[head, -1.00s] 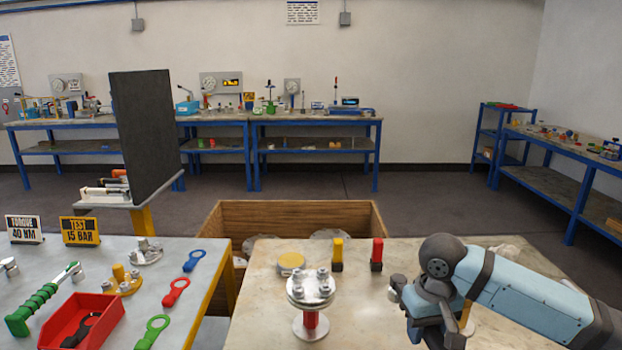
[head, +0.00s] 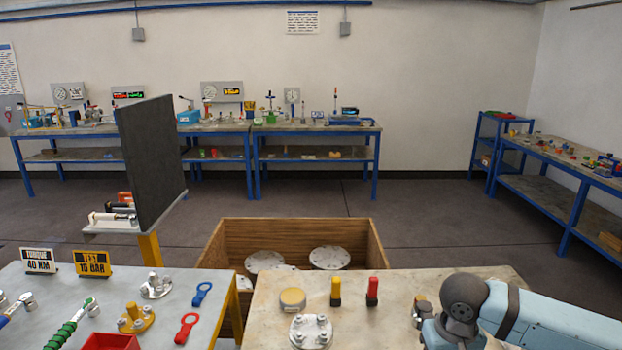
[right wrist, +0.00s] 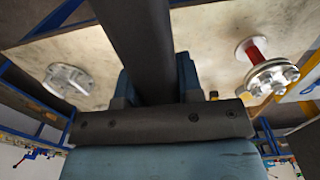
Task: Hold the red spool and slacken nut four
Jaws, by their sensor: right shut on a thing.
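The flanged vessel (head: 311,329) stands on the pale bench, its silver flange topped with several bolts and nuts. Its lower part is below the head picture's edge. In the right wrist view its red spool (right wrist: 254,49) shows beside the bolted flange (right wrist: 272,77), standing clear of my gripper. No nut numbers can be read, so nut four cannot be singled out. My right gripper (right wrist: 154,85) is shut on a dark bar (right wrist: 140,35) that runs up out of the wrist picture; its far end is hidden. My left gripper is not in view.
A yellow-topped post (head: 335,291), a red-topped post (head: 372,291) and a round yellow-topped tin (head: 292,299) stand behind the vessel. A wooden crate (head: 300,228) is beyond. The left bench holds a red bin (head: 108,342), ring tools and signs. A dark panel (head: 150,160) stands upright.

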